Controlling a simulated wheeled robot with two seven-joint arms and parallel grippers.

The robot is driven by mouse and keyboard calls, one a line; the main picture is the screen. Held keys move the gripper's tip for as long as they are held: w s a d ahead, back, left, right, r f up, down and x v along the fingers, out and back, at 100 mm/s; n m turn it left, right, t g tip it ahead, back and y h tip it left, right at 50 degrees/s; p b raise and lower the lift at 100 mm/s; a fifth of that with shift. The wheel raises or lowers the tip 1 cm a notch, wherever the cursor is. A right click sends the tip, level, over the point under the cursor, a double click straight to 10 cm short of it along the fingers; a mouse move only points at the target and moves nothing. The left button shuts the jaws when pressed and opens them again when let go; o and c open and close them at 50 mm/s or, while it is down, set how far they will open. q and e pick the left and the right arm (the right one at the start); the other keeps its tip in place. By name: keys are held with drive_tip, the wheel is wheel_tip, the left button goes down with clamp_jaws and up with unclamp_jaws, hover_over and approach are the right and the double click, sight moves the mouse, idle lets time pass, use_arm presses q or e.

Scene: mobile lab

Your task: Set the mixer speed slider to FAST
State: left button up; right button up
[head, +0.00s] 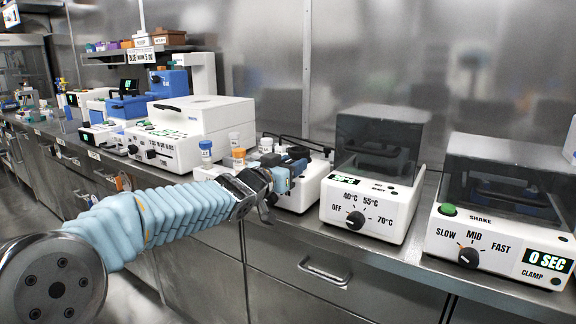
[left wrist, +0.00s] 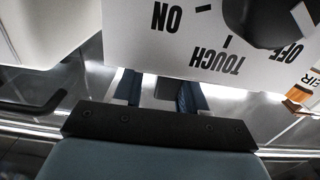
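My left gripper (head: 284,178) is in front of a small white device (head: 308,190), which it partly hides. In the left wrist view my left gripper (left wrist: 160,92) is open, with a gap and nothing held between its fingers. The white device (left wrist: 150,52) there carries upside-down ON, TOUCH and OFF labels around a dark knob (left wrist: 262,22). The only SLOW, MID, FAST scale I see is on the white shaker (head: 446,232) at right, around a round black knob (head: 468,257). No slider shows clearly. My right gripper is out of view.
A heater box (head: 352,208) with a temperature knob stands between the small device and the shaker. Capped bottles (head: 206,151) and a larger white machine (head: 190,126) stand to the left. The steel counter edge (head: 385,256) and drawers lie in front.

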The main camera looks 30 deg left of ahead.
use_arm(q)
drive_tip(key=shift+o, duration=0.5)
drive_tip(key=shift+s+a, duration=0.1)
drive_tip(key=shift+s, duration=0.2)
drive_tip(key=s+a, duration=0.1)
drive_tip(key=s, duration=1.2)
drive_tip(key=shift+p, duration=0.45)
drive_tip(key=shift+s, duration=0.1)
